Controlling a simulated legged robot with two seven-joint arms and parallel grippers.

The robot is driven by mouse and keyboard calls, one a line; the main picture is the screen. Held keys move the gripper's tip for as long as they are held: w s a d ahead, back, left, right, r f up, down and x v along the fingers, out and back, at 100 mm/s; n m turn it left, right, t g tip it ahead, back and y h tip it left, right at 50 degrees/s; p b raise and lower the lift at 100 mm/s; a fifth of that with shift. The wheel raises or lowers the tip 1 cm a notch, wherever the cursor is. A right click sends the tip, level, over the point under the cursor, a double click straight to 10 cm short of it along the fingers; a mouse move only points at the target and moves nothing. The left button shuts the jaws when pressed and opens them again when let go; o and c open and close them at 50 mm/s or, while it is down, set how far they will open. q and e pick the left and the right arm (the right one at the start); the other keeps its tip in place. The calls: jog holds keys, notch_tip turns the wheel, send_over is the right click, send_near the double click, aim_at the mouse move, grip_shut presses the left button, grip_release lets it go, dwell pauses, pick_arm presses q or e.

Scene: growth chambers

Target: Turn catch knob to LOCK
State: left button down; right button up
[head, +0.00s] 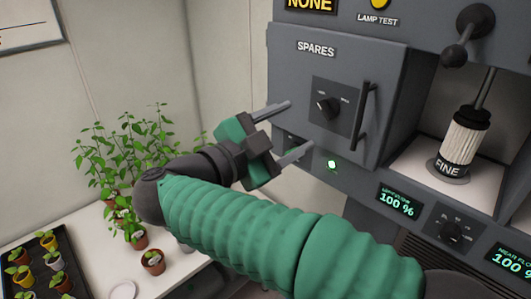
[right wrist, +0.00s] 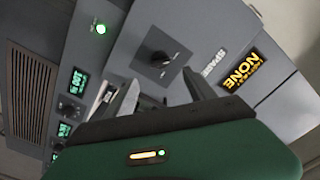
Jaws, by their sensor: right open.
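The catch knob (head: 326,106) is a small black knob on a dark square plate on the grey SPARES door (head: 300,75). In the right wrist view the knob (right wrist: 160,59) shows beyond my fingers. The lettering around it is too small to read. My right gripper (head: 293,130) is open and empty, to the left of the knob and apart from it, with its fingers pointing toward the door. In the right wrist view the right gripper (right wrist: 165,95) has its two fingers spread below the knob. My left gripper is not in view.
A black door handle (head: 363,117) stands right of the knob. A green light (head: 331,163) glows below the door. A white filter marked FINE (head: 466,135) stands in an open bay at right. Potted seedlings (head: 130,215) stand on the white bench at left.

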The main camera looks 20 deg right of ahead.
jog(key=b+v, duration=0.1)
jog(key=v, duration=0.6)
jog(key=shift+a, duration=0.25)
jog(key=shift+d, duration=0.15)
